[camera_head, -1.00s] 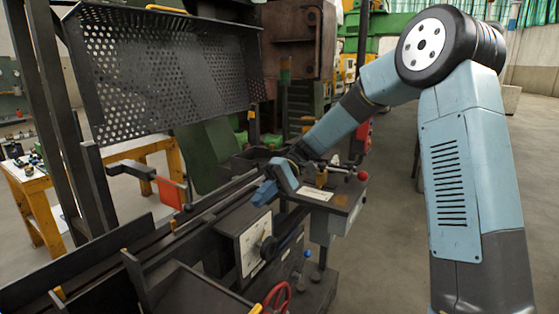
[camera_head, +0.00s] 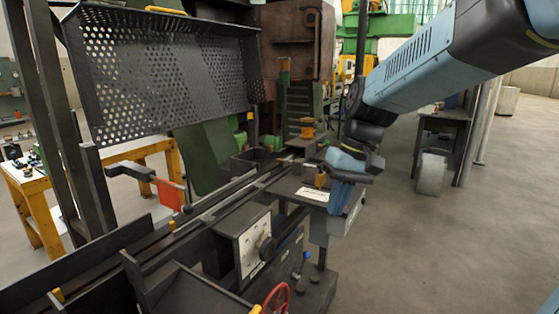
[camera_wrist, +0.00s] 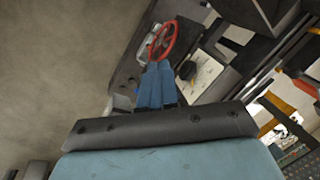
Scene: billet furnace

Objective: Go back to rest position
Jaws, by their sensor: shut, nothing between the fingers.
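My gripper (camera_head: 340,197) hangs pointing down at the right side of the machine, near the box with the white label, in the head view. Its blue fingers are together and empty. In the wrist view my gripper (camera_wrist: 156,72) shows its two blue fingers side by side with nothing between them. Behind the fingertips in that view are a red handwheel (camera_wrist: 162,40) and a white dial panel (camera_wrist: 202,74). Whether the fingers touch the labelled box cannot be told.
The long dark machine (camera_head: 150,245) with rails runs across the left and middle. Its dial panel (camera_head: 253,247) and red handwheel (camera_head: 276,297) face the front. A perforated guard (camera_head: 165,75) stands above it. A yellow-legged table (camera_head: 35,185) is at left. The floor (camera_head: 430,250) at right is clear.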

